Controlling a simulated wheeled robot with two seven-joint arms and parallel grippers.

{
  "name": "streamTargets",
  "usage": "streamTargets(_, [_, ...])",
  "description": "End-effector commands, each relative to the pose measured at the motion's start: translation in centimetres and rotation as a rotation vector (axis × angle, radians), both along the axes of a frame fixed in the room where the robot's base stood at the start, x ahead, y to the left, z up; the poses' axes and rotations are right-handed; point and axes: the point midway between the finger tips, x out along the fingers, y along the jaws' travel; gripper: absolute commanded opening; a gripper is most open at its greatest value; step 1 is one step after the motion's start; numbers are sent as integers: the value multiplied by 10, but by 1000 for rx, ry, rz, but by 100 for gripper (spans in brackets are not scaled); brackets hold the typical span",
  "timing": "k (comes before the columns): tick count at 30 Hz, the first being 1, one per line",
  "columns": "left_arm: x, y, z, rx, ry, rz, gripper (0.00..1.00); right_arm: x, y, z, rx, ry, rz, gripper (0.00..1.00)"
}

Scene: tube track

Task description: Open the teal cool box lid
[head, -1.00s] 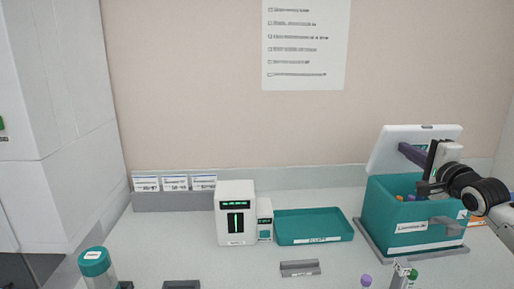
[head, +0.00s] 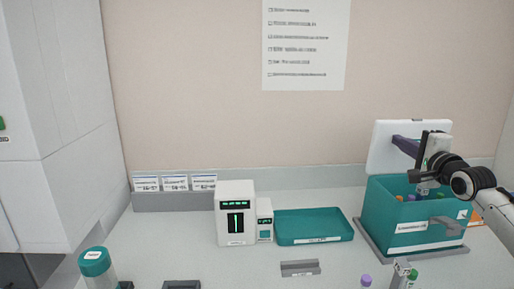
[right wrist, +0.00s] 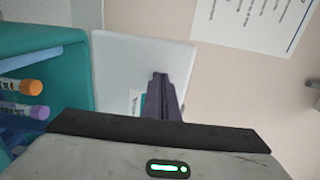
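The teal cool box (head: 383,215) stands at the right of the counter in the head view. Its white lid (head: 383,150) is raised and stands about upright at the back of the box. My right gripper (head: 401,142) is above the open box, with its dark fingers against or very close to the lid's inner face. In the right wrist view the fingers (right wrist: 162,98) are together with nothing visible between them, in front of the lid (right wrist: 120,65). The box's teal wall (right wrist: 70,60) is at the left there. My left gripper is not in view.
Tubes with coloured caps, one orange (right wrist: 32,87), are inside the box. A teal tray (head: 312,226) and a white device (head: 235,212) stand to its left. Capped tubes (head: 411,277) stand near the front edge. The wall is behind the lid.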

Motion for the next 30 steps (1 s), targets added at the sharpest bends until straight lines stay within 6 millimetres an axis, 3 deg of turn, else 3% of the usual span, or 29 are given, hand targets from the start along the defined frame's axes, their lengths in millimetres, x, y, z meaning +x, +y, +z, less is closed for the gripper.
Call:
streamTargets(15, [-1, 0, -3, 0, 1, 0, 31, 20, 2, 0, 2, 3, 3, 0])
streamTargets(30, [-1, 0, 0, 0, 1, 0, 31, -36, -2, 0, 0, 3, 2, 0])
